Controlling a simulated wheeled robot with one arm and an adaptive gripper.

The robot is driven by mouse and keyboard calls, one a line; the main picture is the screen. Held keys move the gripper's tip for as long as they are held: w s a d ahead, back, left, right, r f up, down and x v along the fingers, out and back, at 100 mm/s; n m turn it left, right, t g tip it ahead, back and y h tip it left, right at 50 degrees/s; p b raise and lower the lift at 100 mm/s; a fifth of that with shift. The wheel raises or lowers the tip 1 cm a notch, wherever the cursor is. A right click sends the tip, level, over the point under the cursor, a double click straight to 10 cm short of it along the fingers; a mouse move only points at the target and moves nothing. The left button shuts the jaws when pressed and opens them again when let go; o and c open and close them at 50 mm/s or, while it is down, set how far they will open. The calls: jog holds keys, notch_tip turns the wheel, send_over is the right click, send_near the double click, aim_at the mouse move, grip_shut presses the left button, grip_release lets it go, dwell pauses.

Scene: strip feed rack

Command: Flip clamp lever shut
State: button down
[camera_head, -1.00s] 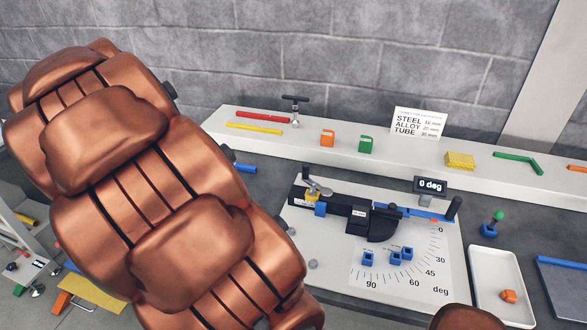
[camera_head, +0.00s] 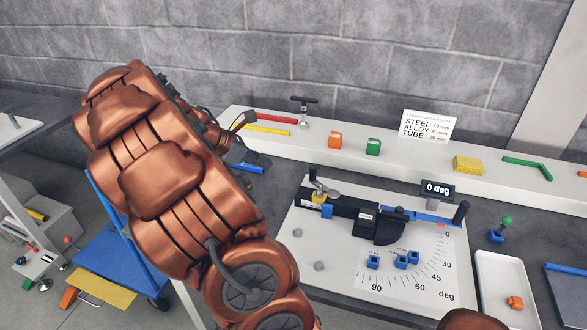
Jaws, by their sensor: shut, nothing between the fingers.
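The bending fixture (camera_head: 345,209) is a black bar on a white board in the head view. At its left end is a small clamp with a metallic lever (camera_head: 325,190), above a yellow block (camera_head: 318,197) and a blue block (camera_head: 327,211). The lever looks tilted up slightly, but it is too small to tell whether it is open or shut. My copper arm fills the left of the view, left of the fixture and apart from the clamp in the picture. I cannot make out my gripper's fingers.
The angle scale (camera_head: 440,262) holds several blue blocks. A 0 deg display (camera_head: 437,189) stands behind the fixture. A white tray (camera_head: 488,300) with an orange piece (camera_head: 515,302) lies right. The raised shelf (camera_head: 400,158) at the back carries tools, small blocks and a sign (camera_head: 428,126).

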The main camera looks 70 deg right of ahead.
jog(key=p+x, duration=0.1)
jog(key=x, duration=0.2)
jog(key=r+p+x, duration=0.1)
jog(key=x, duration=0.3)
jog(key=s+p+x, duration=0.1)
jog(key=x, duration=0.3)
jog(key=shift+s+d, duration=0.1)
jog(key=shift+d, duration=0.45)
jog(key=shift+s+d+f+p, duration=0.15)
jog(key=shift+s+d+p, duration=0.25)
jog(key=shift+d, duration=0.25)
